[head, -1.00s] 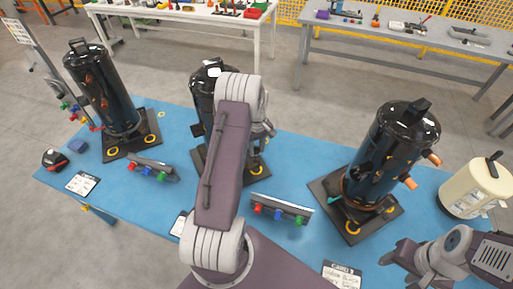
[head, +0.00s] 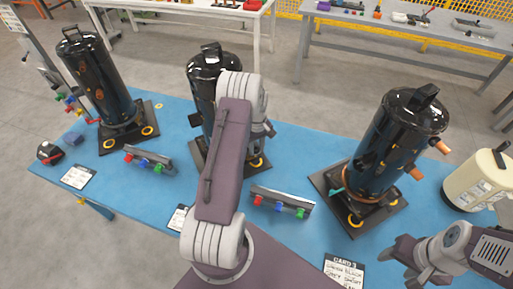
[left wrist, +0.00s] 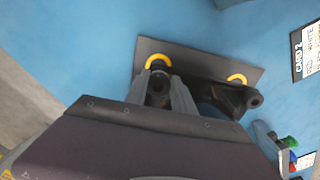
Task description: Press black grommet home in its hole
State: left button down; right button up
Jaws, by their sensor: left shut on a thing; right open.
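The middle black compressor (head: 204,72) stands on a dark base plate (head: 197,166), partly hidden behind my left arm. In the left wrist view, this plate (left wrist: 205,62) carries two yellow rings, one (left wrist: 158,61) just beyond my fingertips and another (left wrist: 237,79) to the right. My left gripper (left wrist: 160,90) is shut on a small dark thing, apparently the black grommet (left wrist: 158,88). It is over the plate near the first ring; the hole and contact there are hidden. A black foot bracket (left wrist: 228,98) lies beside it. My right gripper (head: 402,256) is open and empty, over the mat's front right.
Black compressors stand at left (head: 98,75) and right (head: 402,145) on the blue mat (head: 285,165). Racks with coloured pieces lie between them (head: 150,160), (head: 282,201). A cream canister (head: 478,180) stands far right. Cards lie along the front edge.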

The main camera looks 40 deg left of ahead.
aim_at(257, 152)
pick_arm(q)
jog(key=shift+p, duration=0.35)
dwell(0.9)
jog(key=shift+f+b, duration=0.8)
jog(key=shift+f, duration=0.4)
jog(key=c, duration=1)
grip_release()
jog(key=shift+o, duration=0.2)
notch_tip(257, 152, up, 9)
jog(key=shift+r, duration=0.1)
